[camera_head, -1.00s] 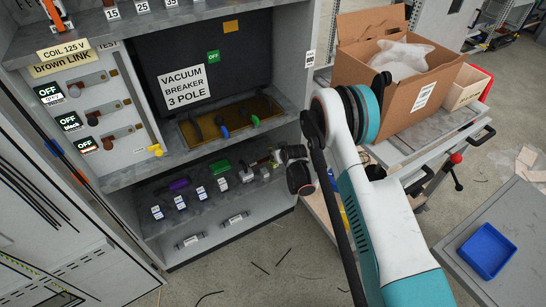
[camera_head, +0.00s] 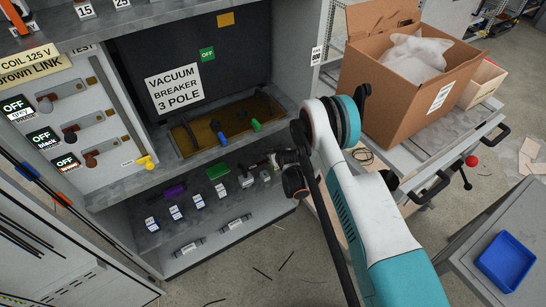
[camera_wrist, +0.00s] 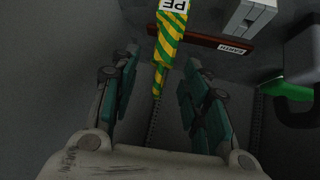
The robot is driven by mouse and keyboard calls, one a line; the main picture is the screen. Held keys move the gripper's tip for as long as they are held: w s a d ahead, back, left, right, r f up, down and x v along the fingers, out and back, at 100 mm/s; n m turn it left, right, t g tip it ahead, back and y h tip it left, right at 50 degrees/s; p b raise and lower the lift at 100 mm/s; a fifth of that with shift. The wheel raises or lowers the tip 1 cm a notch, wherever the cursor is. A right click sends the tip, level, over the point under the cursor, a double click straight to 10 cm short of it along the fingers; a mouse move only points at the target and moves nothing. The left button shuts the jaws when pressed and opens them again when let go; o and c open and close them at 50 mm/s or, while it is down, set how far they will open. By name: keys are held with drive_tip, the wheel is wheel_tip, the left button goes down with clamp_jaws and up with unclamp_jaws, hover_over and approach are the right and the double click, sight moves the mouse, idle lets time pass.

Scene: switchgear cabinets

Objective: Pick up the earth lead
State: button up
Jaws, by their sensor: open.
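The earth lead (camera_wrist: 167,42) is a green-and-yellow striped piece with a white PE label, in the top middle of the wrist view. It hangs or points down the picture and narrows towards its lower end. My gripper (camera_wrist: 157,84) is open, with one finger on each side of the lead's lower end in the picture. I see no finger clearly touching it, and the depth between them is hard to tell. In the head view my wrist (camera_head: 294,178) is at the lower shelf's right side; the lead cannot be made out there.
A brown bar labelled EARTH (camera_wrist: 205,38) runs behind the lead. A green hooked part (camera_wrist: 288,90) is at the right. The lower shelf (camera_head: 150,236) holds several small labelled items. The cabinet's right side wall (camera_head: 313,70) and a cart with a cardboard box (camera_head: 400,95) are close to my arm.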

drive_tip(key=shift+s+r, duration=0.1)
drive_tip(key=shift+r, duration=0.05)
drive_tip(key=shift+c, duration=0.4)
clamp_jaws()
drive_tip(key=shift+r, duration=0.1)
